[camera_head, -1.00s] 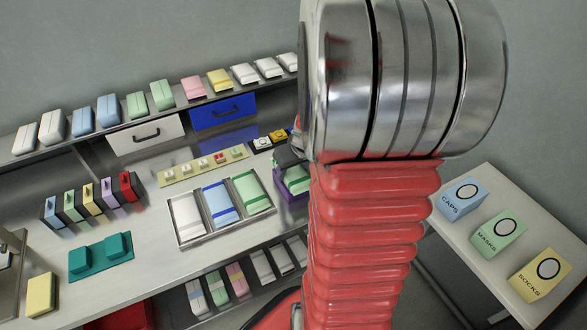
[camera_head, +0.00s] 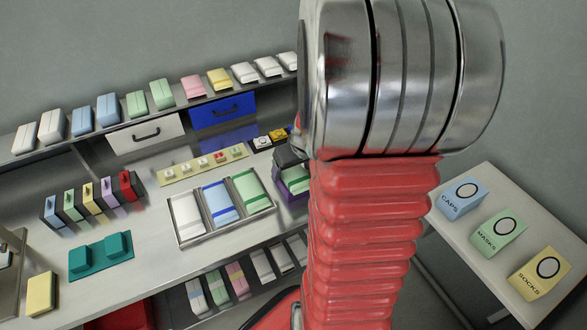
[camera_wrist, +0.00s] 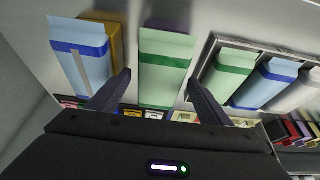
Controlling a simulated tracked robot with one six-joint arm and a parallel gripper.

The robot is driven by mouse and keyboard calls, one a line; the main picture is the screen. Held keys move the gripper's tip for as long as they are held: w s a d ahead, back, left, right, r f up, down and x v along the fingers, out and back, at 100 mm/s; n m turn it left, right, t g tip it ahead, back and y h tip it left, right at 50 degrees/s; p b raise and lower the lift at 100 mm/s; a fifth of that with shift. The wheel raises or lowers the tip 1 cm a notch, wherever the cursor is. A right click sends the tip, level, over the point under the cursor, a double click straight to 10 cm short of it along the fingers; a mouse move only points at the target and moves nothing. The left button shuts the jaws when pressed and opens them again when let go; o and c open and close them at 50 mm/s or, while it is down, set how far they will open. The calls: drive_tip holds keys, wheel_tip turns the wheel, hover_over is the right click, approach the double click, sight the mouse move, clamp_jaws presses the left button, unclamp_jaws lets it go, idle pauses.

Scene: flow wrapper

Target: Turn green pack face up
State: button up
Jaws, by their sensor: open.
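A pale green pack with a darker green band (camera_wrist: 165,78) lies between the fingers of my gripper (camera_wrist: 158,77) in the wrist view. The fingers are open, one on each side, and I cannot tell whether they touch it.
The tray also holds a white pack (camera_head: 188,218) and a blue pack (camera_head: 219,203). Several packs line the back shelf. A side table (camera_head: 480,190) holds three labelled boxes.

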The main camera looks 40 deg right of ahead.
drive_tip(key=v, duration=1.3)
drive_tip(key=shift+s+r, duration=0.2)
drive_tip(key=shift+r, duration=0.1)
drive_tip(key=shift+a, duration=0.1)
drive_tip(key=s+a+r+n, duration=0.1)
drive_tip(key=s+a+r, duration=0.1)
drive_tip(key=a, duration=1)
drive_tip(key=s+a+r+n+t+y, duration=0.1)
drive_tip(key=s+a+r+n, duration=0.1)
drive_tip(key=a, duration=1.1)
drive_tip(key=shift+s+a+r, duration=0.15)
drive_tip(key=shift+a+r, duration=0.05)
drive_tip(key=shift+r, duration=0.55)
drive_tip(key=shift+c, duration=0.3)
